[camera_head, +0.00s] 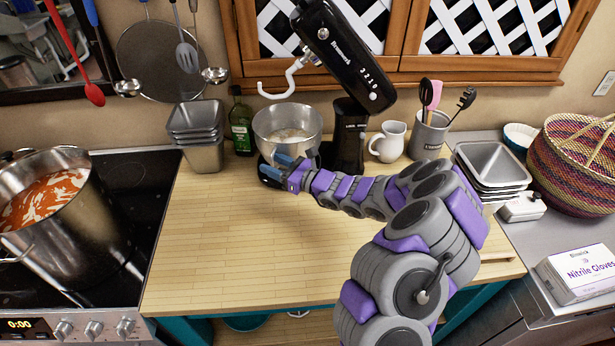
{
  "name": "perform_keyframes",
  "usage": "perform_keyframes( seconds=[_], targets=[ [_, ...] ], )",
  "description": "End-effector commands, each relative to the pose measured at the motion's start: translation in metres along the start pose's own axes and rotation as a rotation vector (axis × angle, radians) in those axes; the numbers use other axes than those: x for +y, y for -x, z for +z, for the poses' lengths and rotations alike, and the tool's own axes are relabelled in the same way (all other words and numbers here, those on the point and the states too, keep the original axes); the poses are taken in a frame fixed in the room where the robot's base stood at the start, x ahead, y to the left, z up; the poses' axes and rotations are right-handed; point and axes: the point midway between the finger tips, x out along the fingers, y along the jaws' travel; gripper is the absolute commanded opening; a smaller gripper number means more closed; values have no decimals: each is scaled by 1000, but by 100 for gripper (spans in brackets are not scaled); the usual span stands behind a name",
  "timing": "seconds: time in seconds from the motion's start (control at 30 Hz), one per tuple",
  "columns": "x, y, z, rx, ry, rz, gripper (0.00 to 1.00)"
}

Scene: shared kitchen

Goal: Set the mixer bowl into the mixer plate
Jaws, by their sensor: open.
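The metal mixer bowl (287,124) stands upright at the back of the wooden counter, under the raised head of the black mixer (345,50). The white dough hook (285,82) hangs from the head above the bowl, to its left. Something pale shows inside the bowl. The mixer plate is hidden behind the bowl and my gripper, so I cannot tell whether the bowl sits in it. My gripper (272,170) is open at the bowl's lower front. I cannot tell whether its fingers touch the bowl.
A green bottle (241,122) and stacked metal tins (196,136) stand left of the bowl. A white pitcher (388,142) and a utensil crock (428,135) stand right of the mixer. A pot of red sauce (92,225) is on the stove. The wooden counter's front left (230,250) is clear.

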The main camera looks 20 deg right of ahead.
Motion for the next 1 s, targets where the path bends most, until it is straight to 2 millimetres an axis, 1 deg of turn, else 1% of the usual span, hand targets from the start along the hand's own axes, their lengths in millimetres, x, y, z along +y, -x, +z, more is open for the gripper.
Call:
perform_keyframes(
  seconds=[0.03, 0.1, 0.6, 0.8, 1.0],
  targets=[
    [-3, 11, 2, 0, -2, -6, 46],
    [-2, 23, 2, -1, -1, -6, 46],
    [0, 102, 1, 0, 0, -3, 46],
    [0, 126, 0, -1, -1, 0, 46],
    [1, 135, -1, -1, 0, 3, 46]
  ],
)
